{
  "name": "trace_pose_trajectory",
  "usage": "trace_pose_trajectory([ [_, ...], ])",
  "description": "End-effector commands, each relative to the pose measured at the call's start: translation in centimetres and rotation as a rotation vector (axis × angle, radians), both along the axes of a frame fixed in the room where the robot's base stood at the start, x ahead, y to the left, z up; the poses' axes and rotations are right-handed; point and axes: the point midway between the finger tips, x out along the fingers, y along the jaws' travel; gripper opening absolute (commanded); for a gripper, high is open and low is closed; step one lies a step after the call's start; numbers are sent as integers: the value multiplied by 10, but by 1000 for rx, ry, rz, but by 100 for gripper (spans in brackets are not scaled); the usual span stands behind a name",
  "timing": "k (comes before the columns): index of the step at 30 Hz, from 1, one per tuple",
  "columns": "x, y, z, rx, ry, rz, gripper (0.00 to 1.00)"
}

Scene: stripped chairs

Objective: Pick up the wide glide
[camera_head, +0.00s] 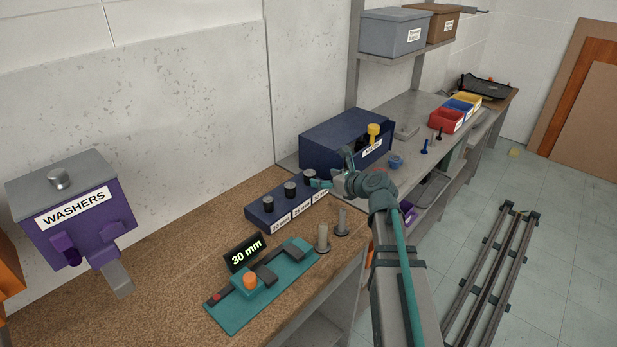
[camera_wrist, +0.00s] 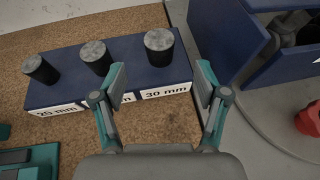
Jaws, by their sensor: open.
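A blue rack (camera_wrist: 105,75) holds three black cylindrical pieces with grey tops in a row. The right piece (camera_wrist: 160,48) stands behind the 30 mm label and looks slightly the widest. My gripper (camera_wrist: 160,80) is open and empty, its fingers apart in front of this piece. The rack (camera_head: 268,213) also shows in the head view, with my gripper (camera_head: 335,182) at its right end. No piece is labelled as the wide glide.
A blue open-fronted box (camera_head: 335,140) stands beyond the rack. A purple washer dispenser (camera_head: 75,210) is far left.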

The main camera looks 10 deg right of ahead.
Motion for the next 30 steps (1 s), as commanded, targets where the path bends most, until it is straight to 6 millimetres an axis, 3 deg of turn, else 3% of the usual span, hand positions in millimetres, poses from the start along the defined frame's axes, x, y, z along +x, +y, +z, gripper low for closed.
trace_pose_trajectory([
  [6, 27, 14, -12, -1, 2, 2, 73],
  [14, 39, 20, -19, -2, 2, 1, 73],
  [22, 68, 35, -35, -2, 2, 0, 73],
  [30, 72, 39, -39, -3, 1, 1, 73],
])
